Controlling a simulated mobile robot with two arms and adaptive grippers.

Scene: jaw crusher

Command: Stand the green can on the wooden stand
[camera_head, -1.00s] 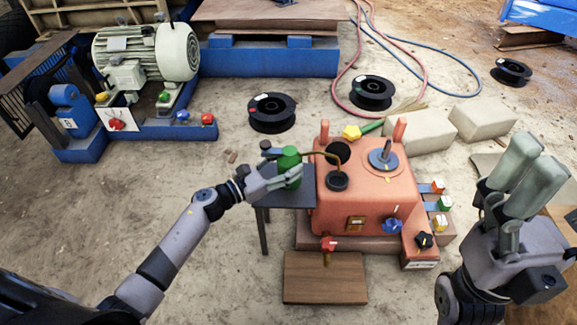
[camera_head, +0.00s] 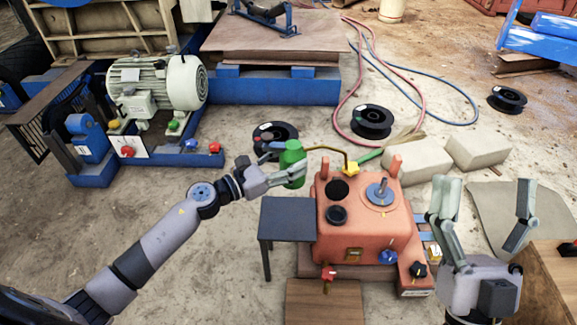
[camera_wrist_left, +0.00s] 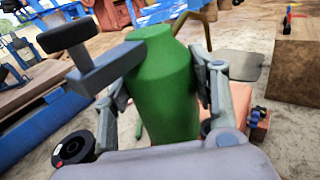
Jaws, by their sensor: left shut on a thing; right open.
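The green can (camera_head: 291,160) has a thin, bent brass spout (camera_head: 330,148) that points right. It also fills the middle of the left wrist view (camera_wrist_left: 165,85). My left gripper (camera_head: 287,176) is shut around its body and holds it roughly upright, in the air behind the small dark table. Two wooden pieces are in view: a brown wooden top (camera_head: 324,302) in front of the red machine, and a wooden block (camera_head: 548,285) at the right edge. I cannot tell which is the stand. My right gripper (camera_head: 487,195) is open and empty, near the block.
The red machine (camera_head: 345,235) has knobs, pegs and round black openings on top. The dark table (camera_head: 287,222) beside it is bare. Black spools (camera_head: 371,121), pale blocks (camera_head: 478,148) and a motor (camera_head: 160,80) stand behind.

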